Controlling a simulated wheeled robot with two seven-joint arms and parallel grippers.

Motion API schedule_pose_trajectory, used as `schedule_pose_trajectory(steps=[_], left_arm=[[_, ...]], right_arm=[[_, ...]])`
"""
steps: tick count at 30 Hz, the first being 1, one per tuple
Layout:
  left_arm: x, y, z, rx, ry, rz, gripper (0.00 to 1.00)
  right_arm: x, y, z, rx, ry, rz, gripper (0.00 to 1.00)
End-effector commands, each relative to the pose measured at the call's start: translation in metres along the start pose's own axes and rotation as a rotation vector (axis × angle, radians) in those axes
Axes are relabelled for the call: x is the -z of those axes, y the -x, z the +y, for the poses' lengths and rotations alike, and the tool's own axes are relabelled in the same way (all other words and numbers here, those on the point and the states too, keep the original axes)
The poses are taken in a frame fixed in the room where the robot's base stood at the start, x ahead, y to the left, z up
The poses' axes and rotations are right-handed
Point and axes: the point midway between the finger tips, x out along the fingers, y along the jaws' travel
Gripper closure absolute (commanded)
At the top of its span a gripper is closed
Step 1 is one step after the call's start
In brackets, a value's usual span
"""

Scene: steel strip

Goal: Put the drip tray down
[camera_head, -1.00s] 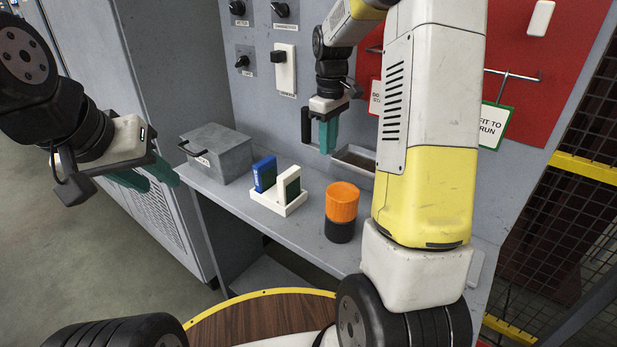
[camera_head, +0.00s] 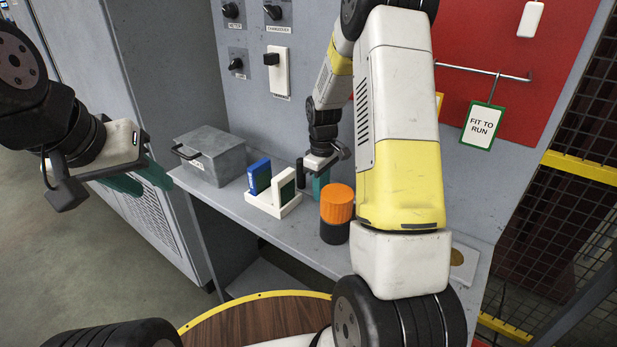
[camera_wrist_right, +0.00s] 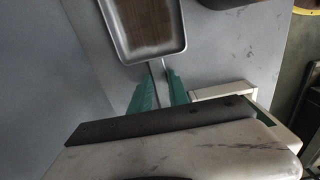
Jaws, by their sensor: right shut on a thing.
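The drip tray (camera_wrist_right: 151,59) is a shallow grey tray with a brown inside, at the top of the right wrist view. My right gripper (camera_wrist_right: 162,87) is shut on the tray's thin handle. In the head view my right gripper (camera_head: 321,186) is low over the bench, behind the orange-topped jar. There the tray is hidden behind the jar and my right arm. I cannot tell whether the tray touches the bench. My left gripper (camera_head: 143,178) is open and empty at the left, away from the bench.
The grey bench (camera_head: 285,232) carries a metal box (camera_head: 215,158), a white holder (camera_head: 275,205) with blue and green-faced pieces, and the orange-topped jar (camera_head: 337,205). A green-edged sign (camera_head: 481,125) hangs from a rail on the red panel. Wire mesh (camera_head: 560,210) stands at the right.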

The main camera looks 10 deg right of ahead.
Motion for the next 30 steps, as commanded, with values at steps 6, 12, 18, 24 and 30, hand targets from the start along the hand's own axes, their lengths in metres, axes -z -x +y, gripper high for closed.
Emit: schedule_pose_trajectory(steps=[6,12,18,24,30], left_arm=[[0.000,0.000,0.000,0.000,0.000,0.000,0.64],[0.000,0.000,0.000,0.000,0.000,0.000,0.64],[0.000,0.000,0.000,0.000,0.000,0.000,0.64],[0.000,0.000,0.000,0.000,0.000,0.000,0.64],[0.000,0.000,0.000,0.000,0.000,0.000,0.64]], right_arm=[[0.000,-0.001,0.000,0.000,0.000,0.000,1.00],[0.000,-0.002,0.000,0.000,0.000,0.000,0.57],[0.000,-0.002,0.000,0.000,0.000,0.000,0.57],[0.001,0.009,0.000,-0.001,0.000,0.002,0.57],[0.001,0.049,0.001,-0.003,0.001,0.005,0.57]])
